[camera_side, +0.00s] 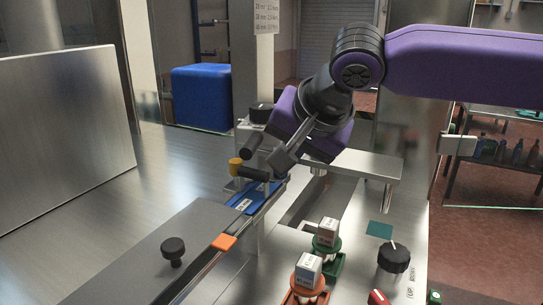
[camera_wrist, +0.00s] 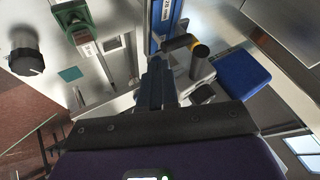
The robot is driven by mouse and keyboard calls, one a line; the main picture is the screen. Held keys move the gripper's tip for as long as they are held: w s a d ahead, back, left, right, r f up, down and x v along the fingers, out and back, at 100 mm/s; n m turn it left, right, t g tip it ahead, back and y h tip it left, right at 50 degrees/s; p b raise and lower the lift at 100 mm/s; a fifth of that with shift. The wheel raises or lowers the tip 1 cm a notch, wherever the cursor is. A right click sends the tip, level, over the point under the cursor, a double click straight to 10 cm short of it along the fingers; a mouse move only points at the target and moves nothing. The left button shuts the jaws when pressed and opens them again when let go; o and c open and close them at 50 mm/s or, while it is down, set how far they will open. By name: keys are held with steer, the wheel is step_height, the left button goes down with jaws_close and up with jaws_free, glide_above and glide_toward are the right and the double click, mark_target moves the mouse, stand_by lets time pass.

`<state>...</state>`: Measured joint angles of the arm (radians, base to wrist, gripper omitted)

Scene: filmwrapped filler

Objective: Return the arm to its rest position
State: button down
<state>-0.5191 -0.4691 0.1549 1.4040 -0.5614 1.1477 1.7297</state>
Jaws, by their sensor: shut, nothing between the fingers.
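My gripper (camera_side: 282,161) is at the lower left end of my purple arm, above the metal machine. Its dark fingers point down and left, close to a black handle with a yellow end (camera_side: 237,166); I cannot tell the exact gap. In the wrist view the fingers of my gripper (camera_wrist: 155,72) are together with nothing between them. There the handle (camera_wrist: 182,43) lies just beyond and to the right of the fingertips. A blue strip with a white label (camera_side: 243,203) lies on the machine's rail below the gripper.
A green holder (camera_side: 327,243) and an orange holder (camera_side: 308,277) carry small white labelled blocks at the front. A black dial (camera_side: 394,257) stands right of them. A metal panel (camera_side: 65,125) stands at left, a blue box (camera_side: 202,97) behind. The steel table (camera_side: 110,215) is clear at left.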

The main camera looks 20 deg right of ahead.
steer(key=v, duration=0.7)
steer(key=shift+s+d+r, duration=0.2)
steer(key=shift+r, duration=0.1)
steer(key=shift+f, duration=0.1)
steer(key=s+d+f+n+g, duration=0.2)
steer(key=s+d+f+n, duration=0.1)
steer(key=d+f+n, duration=0.3)
steer(key=s+d+f+n+g, duration=0.25)
steer(key=d+f+n, duration=0.25)
steer(key=d+f, duration=0.25)
steer(key=s+d+f+n+g, duration=0.3)
steer(key=s+d+f+n, duration=0.5)
steer(key=s+d+f, duration=0.5)
steer(key=s+d, duration=0.3)
steer(key=d, duration=0.1)
steer(key=shift+f+n+h, duration=0.15)
steer(key=shift+n+h, duration=0.15)
steer(key=shift+n, duration=0.1)
